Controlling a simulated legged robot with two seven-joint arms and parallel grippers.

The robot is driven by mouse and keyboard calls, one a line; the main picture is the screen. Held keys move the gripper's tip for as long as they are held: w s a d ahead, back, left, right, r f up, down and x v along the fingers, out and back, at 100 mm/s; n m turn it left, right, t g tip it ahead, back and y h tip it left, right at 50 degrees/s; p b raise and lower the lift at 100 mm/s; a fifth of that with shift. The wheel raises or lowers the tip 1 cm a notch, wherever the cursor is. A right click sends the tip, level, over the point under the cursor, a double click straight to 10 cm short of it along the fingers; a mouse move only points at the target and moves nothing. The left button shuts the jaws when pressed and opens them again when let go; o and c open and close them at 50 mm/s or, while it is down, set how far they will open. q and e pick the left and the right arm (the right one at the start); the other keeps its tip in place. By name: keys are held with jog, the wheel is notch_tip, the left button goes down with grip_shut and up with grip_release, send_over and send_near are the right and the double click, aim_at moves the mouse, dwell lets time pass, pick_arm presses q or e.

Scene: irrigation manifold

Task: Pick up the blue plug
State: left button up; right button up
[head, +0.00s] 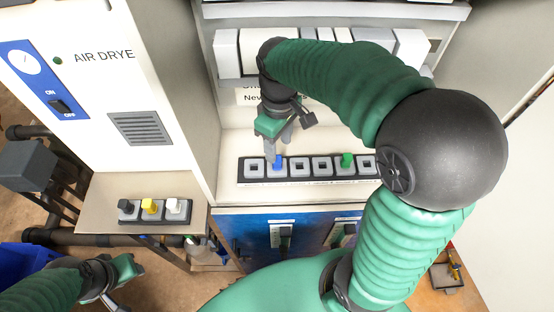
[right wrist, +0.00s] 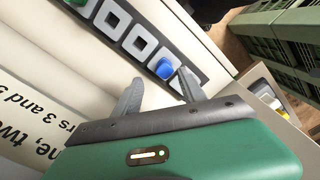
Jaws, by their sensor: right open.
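The blue plug (head: 278,162) sits in the second socket from the left of a dark socket strip (head: 310,179). My right gripper (head: 278,148) is above and just behind it. In the right wrist view, the blue plug (right wrist: 164,69) shows just beyond the fingertips, closer to the right finger. The two fingers (right wrist: 158,88) are apart with nothing between them, and I see no contact with the plug. My left gripper (head: 120,279) is low at the left, away from the strip; its jaws are unclear.
A green plug (head: 347,160) stands in the same strip, further right. The side shelf (head: 105,187) carries a small holder with black, yellow and white plugs (head: 150,206). White boxes (head: 228,55) stand above the strip. The air dryer panel (head: 100,90) stands left.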

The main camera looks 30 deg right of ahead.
aim_at(278, 158)
jog(key=f, duration=0.2)
jog(key=f+p, duration=0.1)
jog(key=f, duration=0.1)
jog(key=shift+s+a+f, duration=0.1)
jog(key=shift+s+a, duration=0.1)
jog(key=shift+s+a+f, duration=0.25)
jog(key=shift+s+f, duration=0.05)
jog(key=shift+f, duration=0.15)
jog(key=shift+w+f, duration=0.1)
jog(key=shift+w, duration=0.15)
jog(key=c, duration=0.6)
jog(key=shift+s+d, duration=0.1)
jog(key=shift+d, duration=0.05)
grip_shut()
